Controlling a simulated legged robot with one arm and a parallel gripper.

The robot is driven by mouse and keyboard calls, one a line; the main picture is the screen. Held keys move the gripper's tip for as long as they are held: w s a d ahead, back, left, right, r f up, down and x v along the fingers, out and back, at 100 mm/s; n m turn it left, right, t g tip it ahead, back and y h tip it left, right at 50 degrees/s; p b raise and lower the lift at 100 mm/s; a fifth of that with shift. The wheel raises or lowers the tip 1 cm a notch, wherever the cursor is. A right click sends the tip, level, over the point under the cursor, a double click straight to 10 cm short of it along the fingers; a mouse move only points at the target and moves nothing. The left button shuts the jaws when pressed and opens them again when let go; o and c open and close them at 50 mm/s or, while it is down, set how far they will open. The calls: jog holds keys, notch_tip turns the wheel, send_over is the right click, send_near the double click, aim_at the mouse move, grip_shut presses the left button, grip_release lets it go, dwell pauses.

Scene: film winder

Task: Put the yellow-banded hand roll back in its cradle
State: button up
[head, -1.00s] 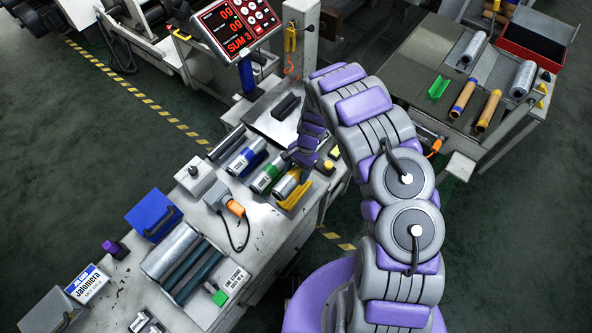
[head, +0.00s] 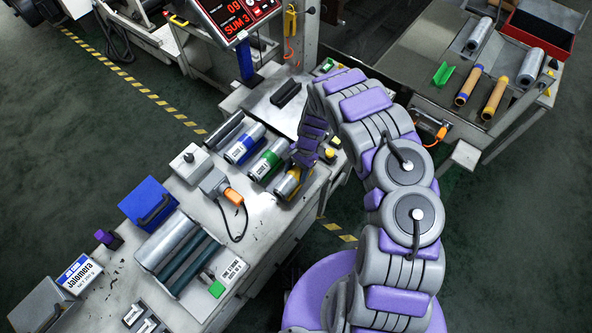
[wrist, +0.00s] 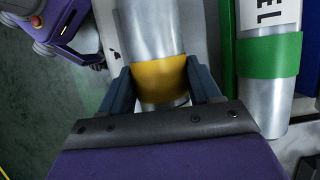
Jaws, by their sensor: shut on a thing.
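The yellow-banded hand roll (head: 287,185) is a silver cylinder at the right edge of the bench, beside the green-banded roll (head: 264,163). My gripper (head: 297,169) reaches down over it from above. In the wrist view, my gripper (wrist: 162,82) has one dark finger on each side of the yellow band (wrist: 160,80) and is shut on it. The roll's silver body runs up past the fingers. The cradle under the roll is hidden by the roll and my gripper, so I cannot tell whether the roll rests fully in it.
A blue-banded roll (head: 244,145) lies beyond the green-banded one, which also shows close on the right in the wrist view (wrist: 268,58). A corded grey-and-orange tool (head: 222,190) lies to the left. A second table (head: 425,85) stands at upper right.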

jog(key=o, duration=1.3)
jog(key=p+v, duration=0.3)
jog(key=v, duration=1.4)
jog(key=shift+d+r, duration=0.1)
jog(key=shift+r, duration=0.1)
jog(key=s+d+r+n+h, duration=0.1)
jog(key=s+d+r, duration=0.25)
jog(key=r, duration=0.35)
jog(key=s+d+r+n+t, duration=0.1)
jog(key=s+d+r, duration=0.1)
jog(key=s+r, duration=0.35)
jog(key=s+d+r+h, duration=0.1)
jog(key=s+d+r, duration=0.15)
jog(key=r, duration=0.55)
jog(key=s+r+n, duration=0.2)
jog(key=s+r, duration=0.1)
jog(key=s, duration=0.5)
jog(key=s+r+n, duration=0.1)
jog(key=s+r, duration=0.2)
jog(key=s, duration=0.6)
jog(key=s+d+r+n, duration=0.1)
jog(key=s+r+n, duration=0.1)
jog(key=s, duration=0.7)
jog(key=shift+s+d+r+n+t+h, duration=0.1)
jog(key=shift+s+r+n+t+h, duration=0.1)
jog(key=shift+r+n+t+h, duration=0.15)
